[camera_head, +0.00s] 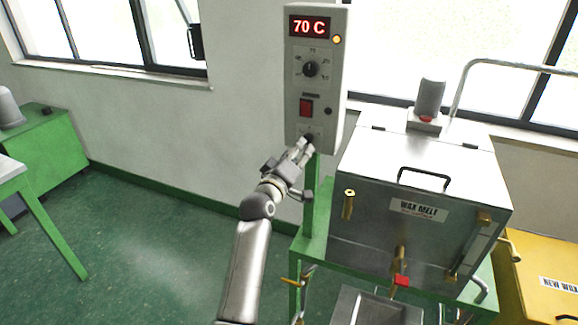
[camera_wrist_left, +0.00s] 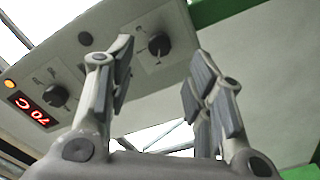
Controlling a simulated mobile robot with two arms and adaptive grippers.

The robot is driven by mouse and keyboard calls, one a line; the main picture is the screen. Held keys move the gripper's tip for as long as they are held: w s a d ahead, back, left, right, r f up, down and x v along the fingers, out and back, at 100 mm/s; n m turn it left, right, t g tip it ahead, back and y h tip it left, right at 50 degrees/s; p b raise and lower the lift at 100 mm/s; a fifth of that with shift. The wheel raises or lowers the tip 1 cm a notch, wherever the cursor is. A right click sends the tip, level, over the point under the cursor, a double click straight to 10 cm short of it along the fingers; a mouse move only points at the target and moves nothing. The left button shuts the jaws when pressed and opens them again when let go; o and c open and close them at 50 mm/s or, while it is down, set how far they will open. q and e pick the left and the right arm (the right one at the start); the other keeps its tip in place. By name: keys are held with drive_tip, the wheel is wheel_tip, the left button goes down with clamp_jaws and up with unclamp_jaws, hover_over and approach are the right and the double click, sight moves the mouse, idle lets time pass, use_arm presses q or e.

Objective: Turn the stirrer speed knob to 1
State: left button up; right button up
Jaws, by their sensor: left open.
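The control box (camera_head: 337,60) stands on a green post. Its lower black knob (camera_head: 308,138), probably the stirrer speed knob, is partly covered by my left gripper (camera_head: 301,152). In the left wrist view this knob (camera_wrist_left: 160,43) shows just beyond the gap between the open fingers of my left gripper (camera_wrist_left: 165,75), nearer the left finger. The fingers are not closed around it; I cannot tell if they touch it. Its scale is too small to read. My right gripper is not in view.
Above it are a red switch (camera_head: 306,107), a black button (camera_head: 328,111), another knob (camera_head: 310,69) and a display (camera_head: 309,27) reading 70 C. The metal wax melt tank (camera_head: 375,207) stands close on the right. Open floor (camera_head: 150,240) lies left.

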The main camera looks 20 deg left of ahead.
use_arm(q)
drive_tip(key=s, duration=0.5)
drive_tip(key=shift+s, duration=0.35)
drive_tip(key=shift+f, duration=0.1)
drive_tip(key=s+d+f+m+g, duration=0.25)
drive_tip(key=s+f, duration=0.25)
drive_tip(key=f, duration=1)
drive_tip(key=s+d+f+m+g, duration=0.15)
drive_tip(key=s+f+g, duration=0.3)
drive_tip(key=f, duration=1.05)
drive_tip(key=s+d+f+m+g, duration=0.15)
drive_tip(key=s+f, duration=0.45)
drive_tip(key=f, duration=0.9)
drive_tip(key=s+a+f+m+g, duration=0.1)
drive_tip(key=s+f+m+g, duration=0.1)
drive_tip(key=s+f, duration=0.65)
drive_tip(key=s+a+f+m+g, duration=0.1)
drive_tip(key=s+f+m+g, duration=0.15)
drive_tip(key=s+f, duration=0.65)
drive_tip(key=s+a+f+m+g, duration=0.1)
drive_tip(key=s+a+f+g, duration=0.1)
drive_tip(key=s, duration=1)
drive_tip(key=s+a+f+m+g, duration=0.1)
drive_tip(key=s+a+f+g, duration=0.1)
drive_tip(key=s, duration=1.1)
drive_tip(key=shift+y, duration=0.3)
